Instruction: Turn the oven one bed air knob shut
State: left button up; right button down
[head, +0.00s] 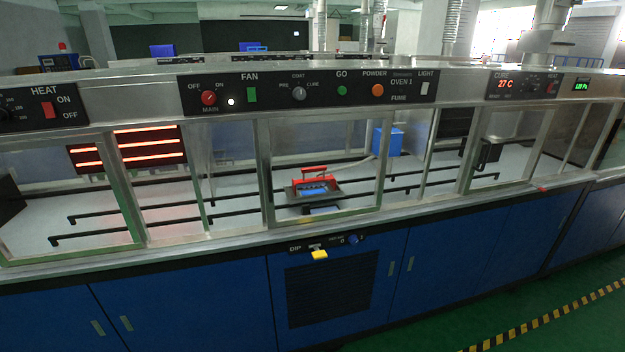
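A small black panel (327,244) sits under the front edge of the oven bench, below the middle window, with the word DIP at its left. A small dark blue knob (353,240) is at its right end, with a 0 and another mark beside it. Its label is too small to read, so I cannot tell for sure that it is the bed air knob, nor its exact setting. A yellow handle (319,254) hangs from the same panel, left of the knob. The panel above the window reads OVEN 1. Neither of my grippers is in view.
The upper panel has a red main knob (208,98), a grey coat knob (299,93), a green button (342,90) and an orange button (377,90). A red-handled tray (314,188) sits inside. Blue cabinets (180,310) are below; green floor (590,320) is open at right.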

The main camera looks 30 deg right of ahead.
aim_at(353, 238)
jog(key=z, duration=1.25)
